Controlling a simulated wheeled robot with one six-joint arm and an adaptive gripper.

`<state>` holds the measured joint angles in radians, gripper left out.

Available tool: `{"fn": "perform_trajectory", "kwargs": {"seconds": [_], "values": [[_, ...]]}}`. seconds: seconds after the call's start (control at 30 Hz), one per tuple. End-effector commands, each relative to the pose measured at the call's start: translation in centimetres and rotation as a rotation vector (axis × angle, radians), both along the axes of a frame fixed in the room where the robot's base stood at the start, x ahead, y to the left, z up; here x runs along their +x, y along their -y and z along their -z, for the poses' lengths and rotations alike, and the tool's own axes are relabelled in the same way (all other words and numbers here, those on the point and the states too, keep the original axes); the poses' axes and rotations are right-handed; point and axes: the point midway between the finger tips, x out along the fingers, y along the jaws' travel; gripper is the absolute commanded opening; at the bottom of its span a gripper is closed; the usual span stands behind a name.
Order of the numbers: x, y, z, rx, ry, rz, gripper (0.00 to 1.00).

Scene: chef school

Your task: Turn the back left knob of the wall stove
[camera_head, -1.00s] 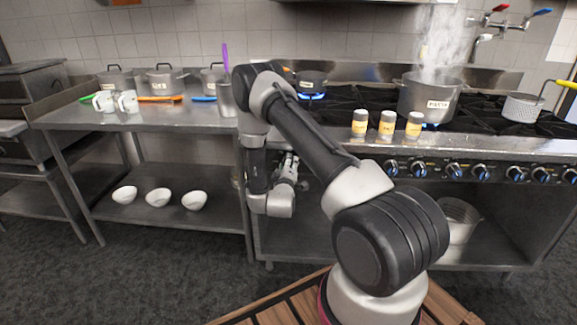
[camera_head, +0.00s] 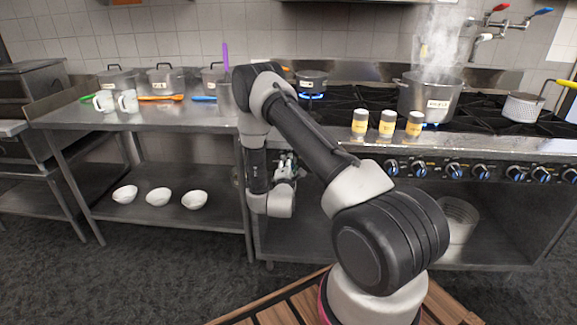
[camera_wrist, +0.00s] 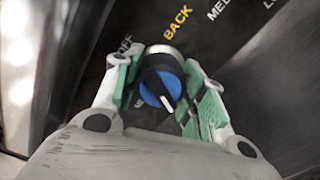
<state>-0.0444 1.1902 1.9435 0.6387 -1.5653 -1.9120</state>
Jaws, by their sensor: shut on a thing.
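The stove's knob (camera_wrist: 160,82) is blue and black on a silver collar and fills the middle of the wrist view. The yellow word BACK and white marks OFF and MED stand on the dark panel behind it. My gripper (camera_wrist: 164,84) is shut on this knob, with a green-padded finger at each side of it. In the head view my gripper (camera_head: 286,166) is at the left end of the wall stove's front (camera_head: 480,148), partly behind my arm. The knob it holds is hidden there.
Several more knobs (camera_head: 480,171) run along the stove front to the right. Three yellow-labelled shakers (camera_head: 387,123) stand on the stove's front edge. A steaming pot (camera_head: 430,97) stands behind them. A steel table (camera_head: 170,118) with mugs and pots is on the left.

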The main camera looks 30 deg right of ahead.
Motion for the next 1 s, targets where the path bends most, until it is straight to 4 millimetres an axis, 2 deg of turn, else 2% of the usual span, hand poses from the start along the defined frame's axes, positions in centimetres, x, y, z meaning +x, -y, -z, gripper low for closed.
{"fn": "perform_trajectory", "kwargs": {"seconds": [0.3,0.77,0.8,0.9,1.0], "values": [[-0.16,-0.05,0.28,-0.073,-0.057,-0.001,0.17],[-0.16,-0.06,0.30,-0.081,-0.063,-0.002,0.17],[-0.16,-0.06,0.30,-0.081,-0.063,-0.002,0.46],[-0.13,-0.04,0.25,-0.081,-0.062,-0.001,0.62],[-0.10,-0.04,0.19,-0.082,-0.061,-0.001,0.62]]}}
